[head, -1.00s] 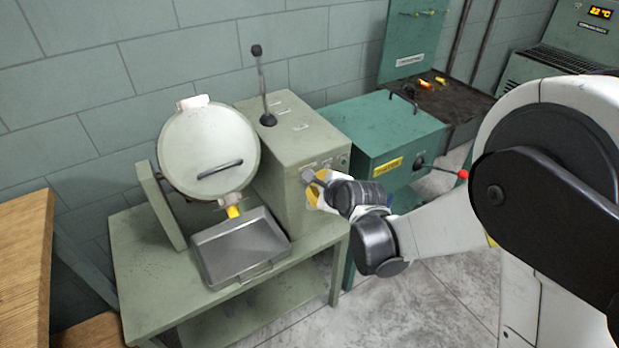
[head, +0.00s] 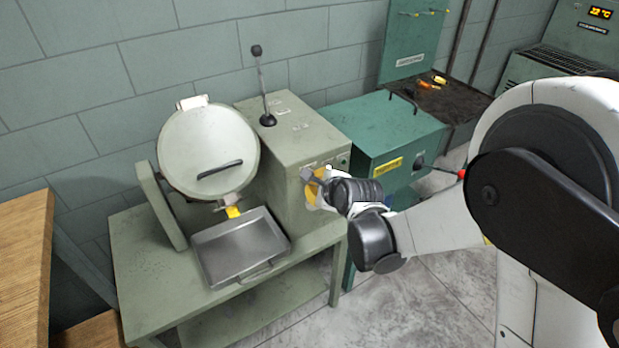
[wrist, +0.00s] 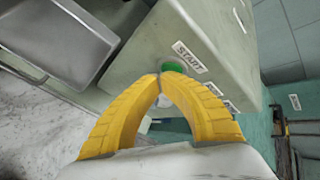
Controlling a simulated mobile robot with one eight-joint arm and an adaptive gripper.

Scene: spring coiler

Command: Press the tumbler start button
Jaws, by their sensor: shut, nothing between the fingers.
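The tumbler (head: 208,150) is a pale green machine with a round lidded drum, on a green bench. Its control box (head: 290,135) stands to the right of the drum. In the wrist view, a green button (wrist: 174,67) sits on the box's front panel beside a white START label (wrist: 188,57). My gripper (wrist: 160,80) has its yellow fingers shut with the tips together, at the green button's near edge and partly covering it. I cannot tell whether they touch it. In the head view my gripper (head: 312,184) is at the box's front face, and the button is hidden there.
A metal tray (head: 240,246) lies below the drum. A black-knobbed lever (head: 260,80) rises from the box top. A teal machine (head: 385,135) with a red-knobbed lever stands to the right. A wooden table (head: 25,260) is at the left. Floor is clear in front.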

